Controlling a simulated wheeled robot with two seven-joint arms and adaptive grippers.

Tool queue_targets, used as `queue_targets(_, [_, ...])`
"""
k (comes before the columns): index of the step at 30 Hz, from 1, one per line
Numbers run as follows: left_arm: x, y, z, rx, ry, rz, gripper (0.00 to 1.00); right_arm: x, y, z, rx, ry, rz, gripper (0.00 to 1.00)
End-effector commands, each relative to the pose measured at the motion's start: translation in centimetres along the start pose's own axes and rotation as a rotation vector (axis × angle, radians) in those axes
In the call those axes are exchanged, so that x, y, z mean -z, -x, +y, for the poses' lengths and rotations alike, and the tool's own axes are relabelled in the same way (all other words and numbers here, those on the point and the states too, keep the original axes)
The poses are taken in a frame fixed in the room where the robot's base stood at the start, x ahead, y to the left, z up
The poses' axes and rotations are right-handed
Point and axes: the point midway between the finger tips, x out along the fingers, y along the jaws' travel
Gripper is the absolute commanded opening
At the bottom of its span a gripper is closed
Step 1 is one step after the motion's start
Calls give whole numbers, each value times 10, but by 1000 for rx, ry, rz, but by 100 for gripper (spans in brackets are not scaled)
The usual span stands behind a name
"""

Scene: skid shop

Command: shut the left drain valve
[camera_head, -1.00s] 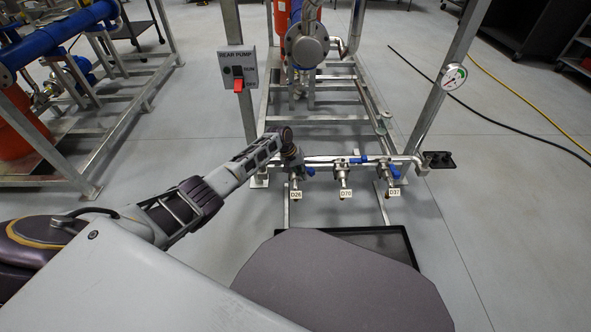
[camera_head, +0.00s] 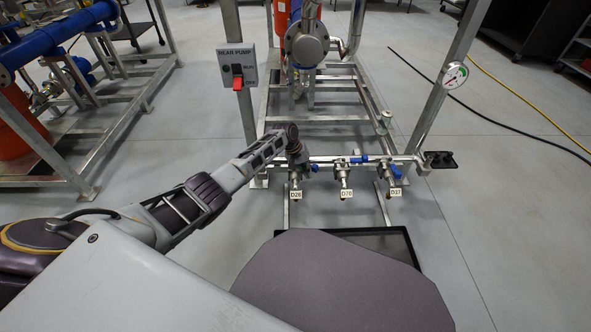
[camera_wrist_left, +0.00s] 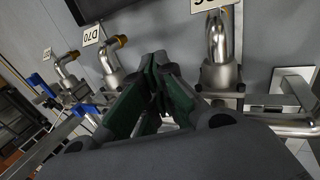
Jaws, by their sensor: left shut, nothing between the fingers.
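The left drain valve is the one tagged D26 (camera_head: 296,194), on a low pipe at the front of the skid. My left gripper (camera_head: 299,164) is at the top of this valve, fingers pointing down, and hides its handle. In the left wrist view the shut fingers of the left gripper (camera_wrist_left: 160,82) are empty, close beside the steel body of the D26 valve (camera_wrist_left: 221,70). I cannot tell whether they touch its handle. My right gripper is not in view.
Valves D70 (camera_head: 344,181) and D37 (camera_head: 385,177), with blue handles, are to the right on the same pipe. A black drip tray (camera_head: 405,243) lies below. A post with the rear pump switch (camera_head: 238,70) stands behind left. A gauge (camera_head: 454,76) is at right.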

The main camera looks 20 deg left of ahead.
Motion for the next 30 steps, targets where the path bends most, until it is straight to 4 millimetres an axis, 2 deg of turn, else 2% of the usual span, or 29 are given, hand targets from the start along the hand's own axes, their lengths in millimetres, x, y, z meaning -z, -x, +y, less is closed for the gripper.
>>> queue_targets(30, [16,-5,15,0,0,2,0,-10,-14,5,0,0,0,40])
